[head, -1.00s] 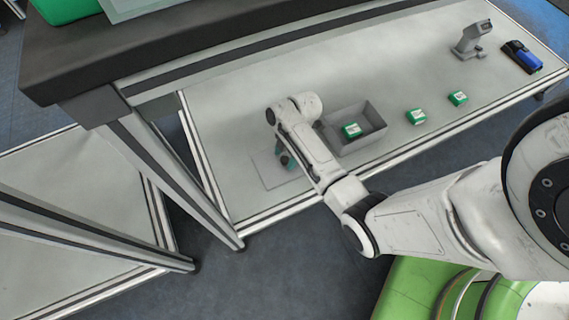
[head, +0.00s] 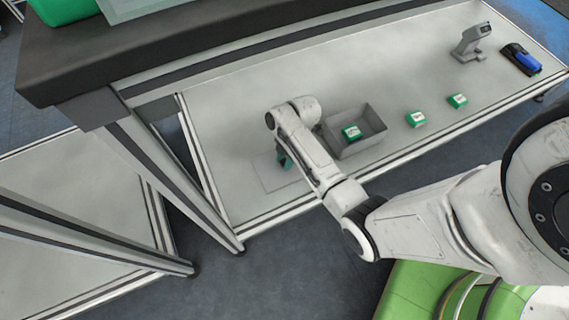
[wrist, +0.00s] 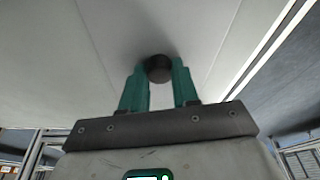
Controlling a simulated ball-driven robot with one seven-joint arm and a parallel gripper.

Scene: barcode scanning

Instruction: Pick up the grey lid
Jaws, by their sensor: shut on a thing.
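The grey lid (head: 268,176) is a flat, pale plate at the table's left part, left of the grey box. In the wrist view the lid (wrist: 115,35) fills the upper middle, with a dark round knob (wrist: 158,68) on it. My gripper (wrist: 160,78) has its teal fingers on both sides of the knob, shut on it. In the head view my gripper (head: 284,160) is over the lid and partly hidden by my arm. I cannot tell whether the lid touches the table or is slightly off it.
An open grey box (head: 372,143) with a green-and-white package (head: 352,132) inside stands to the right. Two more green packages (head: 415,119) (head: 457,100), a grey scanner on a stand (head: 473,42) and a blue-black device (head: 521,58) lie further right. A table post (head: 165,170) rises at the left.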

